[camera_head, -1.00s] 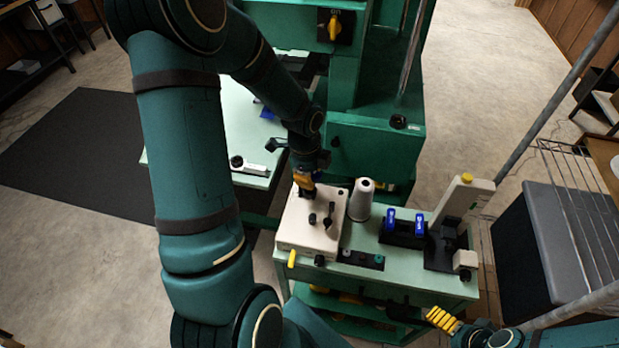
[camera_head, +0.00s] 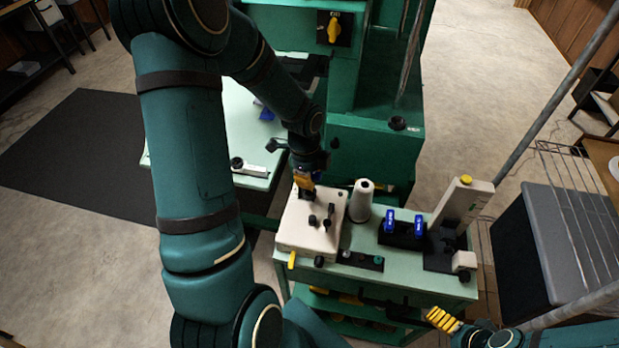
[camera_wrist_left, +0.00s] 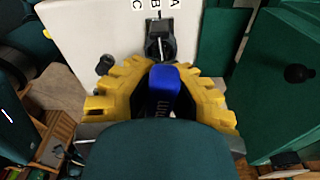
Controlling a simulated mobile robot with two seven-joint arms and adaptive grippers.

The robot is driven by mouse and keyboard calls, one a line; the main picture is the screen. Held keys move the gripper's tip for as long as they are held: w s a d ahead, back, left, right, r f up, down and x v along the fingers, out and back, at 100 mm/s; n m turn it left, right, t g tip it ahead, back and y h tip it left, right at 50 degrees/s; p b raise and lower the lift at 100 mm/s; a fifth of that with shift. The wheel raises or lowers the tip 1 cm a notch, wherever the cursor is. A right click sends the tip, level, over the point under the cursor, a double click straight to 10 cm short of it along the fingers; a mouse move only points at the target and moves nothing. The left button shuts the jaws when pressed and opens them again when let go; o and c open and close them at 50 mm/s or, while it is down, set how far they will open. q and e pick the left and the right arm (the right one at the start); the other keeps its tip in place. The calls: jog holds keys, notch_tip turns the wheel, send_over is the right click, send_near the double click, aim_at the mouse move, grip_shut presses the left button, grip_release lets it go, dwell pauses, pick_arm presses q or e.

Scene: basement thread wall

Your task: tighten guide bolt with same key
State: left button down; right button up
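My left gripper (camera_head: 305,183) is over the back left of a white box (camera_head: 300,238) on the green cart. In the left wrist view, its yellow fingers (camera_wrist_left: 163,80) are on both sides of a blue key handle (camera_wrist_left: 163,90) and appear closed on it. The key's tip is hidden. A black fitting (camera_wrist_left: 158,40) on the white face, below the letters A, B, C, is just beyond the handle; I cannot tell whether the key touches it. Black knobs (camera_head: 312,220) stand on the box. My right gripper (camera_head: 442,320) is low at the right, its opening unclear.
A white thread cone (camera_head: 362,200) stands right of the box. Two blue-handled tools (camera_head: 390,221) sit in a black holder. A white upright device (camera_head: 462,205) is at the cart's right. The green machine (camera_head: 375,150) rises close behind.

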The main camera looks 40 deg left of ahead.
pick_arm(q)
jog(key=shift+f+b, duration=0.7)
jog(key=shift+f, duration=0.35)
jog(key=shift+s+d, duration=0.15)
jog(key=shift+s, duration=0.1)
dwell(1.0)
jog(key=shift+r, duration=0.15)
